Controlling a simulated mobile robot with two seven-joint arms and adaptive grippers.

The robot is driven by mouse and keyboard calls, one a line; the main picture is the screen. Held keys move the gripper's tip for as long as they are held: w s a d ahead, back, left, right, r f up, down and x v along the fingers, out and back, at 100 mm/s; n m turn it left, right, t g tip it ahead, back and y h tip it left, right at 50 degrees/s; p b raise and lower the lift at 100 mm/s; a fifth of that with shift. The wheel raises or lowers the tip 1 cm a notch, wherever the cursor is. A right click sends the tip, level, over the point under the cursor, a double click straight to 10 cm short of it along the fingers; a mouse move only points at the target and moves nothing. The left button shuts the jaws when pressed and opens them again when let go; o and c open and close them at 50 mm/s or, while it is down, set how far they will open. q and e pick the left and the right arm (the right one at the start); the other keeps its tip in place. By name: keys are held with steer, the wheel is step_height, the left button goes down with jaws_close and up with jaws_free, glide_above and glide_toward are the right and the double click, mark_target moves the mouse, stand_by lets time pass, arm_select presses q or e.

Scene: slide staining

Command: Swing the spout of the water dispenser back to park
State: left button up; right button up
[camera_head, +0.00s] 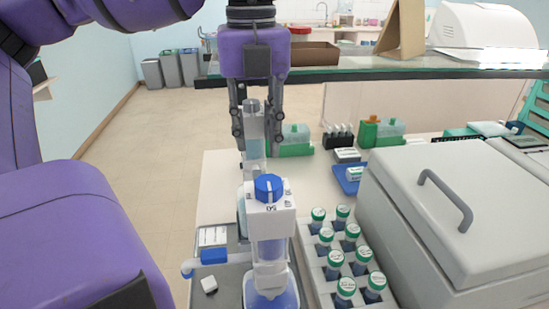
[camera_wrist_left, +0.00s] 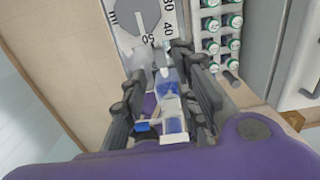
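The water dispenser (camera_head: 270,248) appears to be the upright clear unit with a white head and blue knob in the head view. My left gripper (camera_head: 258,147) points down above and behind the blue knob. Its fingers stand apart on either side of a clear upright part with a grey top (camera_head: 252,128). A gap shows beside the right finger. The left wrist view shows a clear and blue part (camera_wrist_left: 170,92) between the fingers; contact is unclear. My right gripper is not in view.
A rack of green-capped tubes (camera_head: 324,270) stands right of the dispenser, beside a large grey lidded machine (camera_head: 440,215). Green-based bottles (camera_head: 296,140) stand farther back. Floor is open left of the table.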

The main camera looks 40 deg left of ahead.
mark_target(256, 175)
arm_select(q)
steer(key=f, duration=0.3)
steer(key=shift+s+f, duration=0.35)
step_height(256, 175, down, 3)
steer(key=shift+w+f, duration=0.1)
steer(key=shift+f, duration=0.4)
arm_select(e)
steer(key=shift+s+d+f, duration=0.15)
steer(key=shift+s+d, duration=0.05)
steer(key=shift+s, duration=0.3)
arm_select(q)
jaws_close()
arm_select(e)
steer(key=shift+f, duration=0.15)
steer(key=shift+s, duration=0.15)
